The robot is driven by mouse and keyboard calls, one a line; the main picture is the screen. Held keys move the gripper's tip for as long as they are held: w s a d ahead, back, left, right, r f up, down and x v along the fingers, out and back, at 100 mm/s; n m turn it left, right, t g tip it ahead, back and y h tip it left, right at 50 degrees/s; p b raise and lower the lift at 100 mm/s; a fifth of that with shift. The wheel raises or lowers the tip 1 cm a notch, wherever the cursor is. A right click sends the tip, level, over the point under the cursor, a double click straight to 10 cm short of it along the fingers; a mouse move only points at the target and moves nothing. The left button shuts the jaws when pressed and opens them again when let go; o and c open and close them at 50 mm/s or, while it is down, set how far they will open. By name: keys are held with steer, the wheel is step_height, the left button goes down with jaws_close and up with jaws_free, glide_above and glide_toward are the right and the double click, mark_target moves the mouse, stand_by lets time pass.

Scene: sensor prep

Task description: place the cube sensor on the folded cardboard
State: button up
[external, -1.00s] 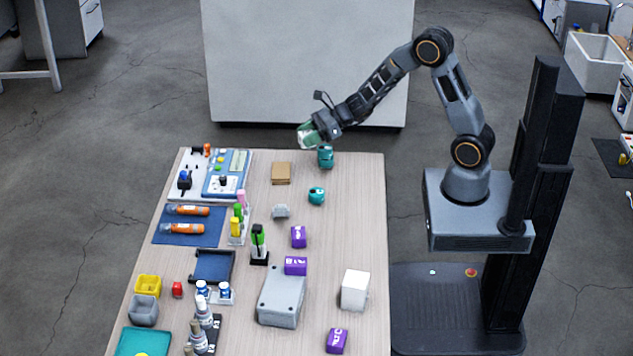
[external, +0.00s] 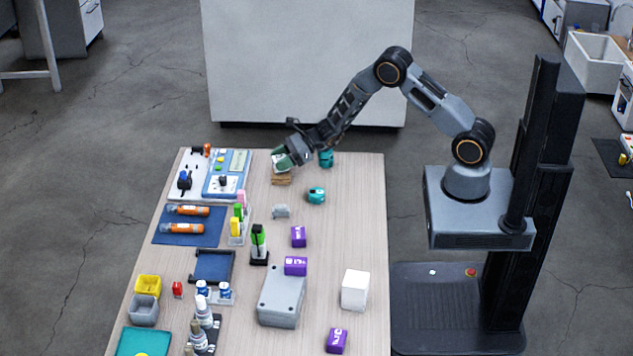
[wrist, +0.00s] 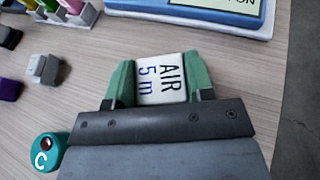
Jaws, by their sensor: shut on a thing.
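The cube sensor (wrist: 161,79) is white, with "AIR 5 m" written on its face in the wrist view. My gripper (wrist: 160,82) is shut on it, with a green finger on each side. In the external view my gripper (external: 284,160) is low over the folded cardboard (external: 281,181), a small brown stack near the far end of the table. The cube is mostly hidden by the fingers there. I cannot tell whether it touches the cardboard. The cardboard is hidden in the wrist view.
A teal object (external: 326,158) stands just right of my gripper, and another (external: 317,195) is nearer. A small grey block (external: 280,211) lies in front of the cardboard. A blue and white panel (external: 228,173) is to the left. Bare table surrounds the cardboard.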

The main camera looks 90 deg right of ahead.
steer(key=shift+f, duration=0.25)
steer(key=o, duration=0.9)
steer(key=shift+r, duration=0.15)
